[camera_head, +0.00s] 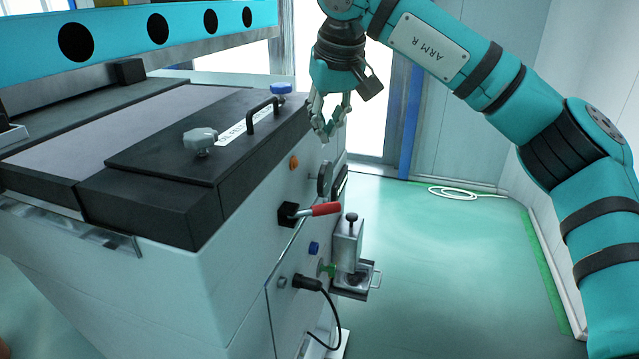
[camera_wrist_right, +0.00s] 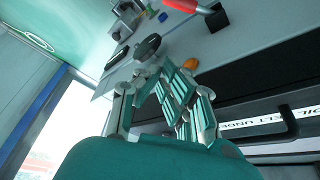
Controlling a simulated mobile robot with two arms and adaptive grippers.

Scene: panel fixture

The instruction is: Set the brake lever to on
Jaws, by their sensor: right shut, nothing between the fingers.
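The brake lever (camera_head: 308,212) has a red handle and a black square base on the side panel of the grey cabinet. In the head view its handle points right, close to level. It also shows at the top of the right wrist view (camera_wrist_right: 187,6). My right gripper (camera_head: 325,137) is above and behind the lever, beside the cabinet's top edge, clear of the lever. Its fingers are shut and empty; they show in the right wrist view too (camera_wrist_right: 172,82). My left gripper is not in view.
Near the lever are an orange button (camera_head: 294,162), a round dark knob (camera_head: 325,180), a blue button (camera_head: 314,248) and a metal bracket (camera_head: 348,245). A black cable plug (camera_head: 306,283) sits lower. The cabinet lid has a black handle (camera_head: 263,115). Free floor lies to the right.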

